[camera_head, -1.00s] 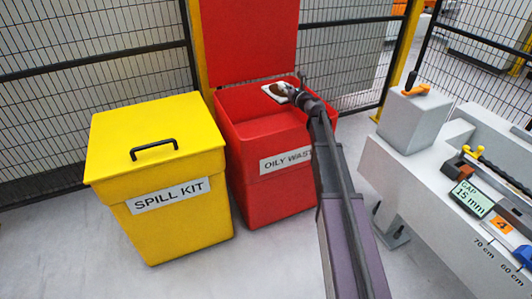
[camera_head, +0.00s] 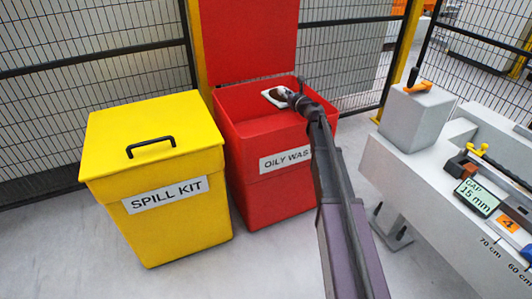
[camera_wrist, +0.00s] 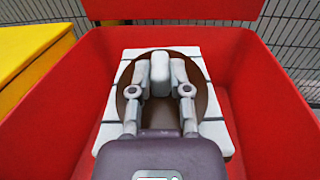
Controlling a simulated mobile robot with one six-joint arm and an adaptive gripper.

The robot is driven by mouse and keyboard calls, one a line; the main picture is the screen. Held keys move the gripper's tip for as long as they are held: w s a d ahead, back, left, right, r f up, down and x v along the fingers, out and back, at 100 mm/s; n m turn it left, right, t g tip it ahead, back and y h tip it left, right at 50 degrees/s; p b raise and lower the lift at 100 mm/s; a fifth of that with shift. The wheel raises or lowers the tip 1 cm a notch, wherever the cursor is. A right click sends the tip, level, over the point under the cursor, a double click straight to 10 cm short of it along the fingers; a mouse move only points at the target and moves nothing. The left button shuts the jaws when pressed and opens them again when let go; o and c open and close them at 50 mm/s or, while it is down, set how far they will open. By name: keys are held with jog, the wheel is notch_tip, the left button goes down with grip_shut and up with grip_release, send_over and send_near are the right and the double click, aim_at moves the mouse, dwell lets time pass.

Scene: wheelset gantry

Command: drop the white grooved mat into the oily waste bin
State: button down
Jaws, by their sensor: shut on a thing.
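The white grooved mat (camera_wrist: 215,135) is in my gripper (camera_wrist: 160,62), which is shut on it. The mat has a large dark brown stain in its middle, partly hidden behind the fingers. In the head view the mat (camera_head: 270,94) and my gripper (camera_head: 288,92) are over the open mouth of the red oily waste bin (camera_head: 230,110). In the wrist view the bin's walls (camera_wrist: 265,95) surround the mat on the left, right and far sides. The bin's lid (camera_head: 247,40) stands up open at the back. How high the mat is above the bin floor I cannot tell.
A yellow spill kit box (camera_head: 155,150) with a shut lid stands left of the bin. A grey bench (camera_head: 430,185) with a gap gauge and tools is at the right. A black mesh fence (camera_head: 90,60) runs behind. Grey floor shows in front.

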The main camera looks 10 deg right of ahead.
jog(key=shift+f+b, duration=1.05)
jog(key=shift+f, duration=0.35)
jog(key=c, duration=0.5)
grip_release()
jog(key=v, duration=1.2)
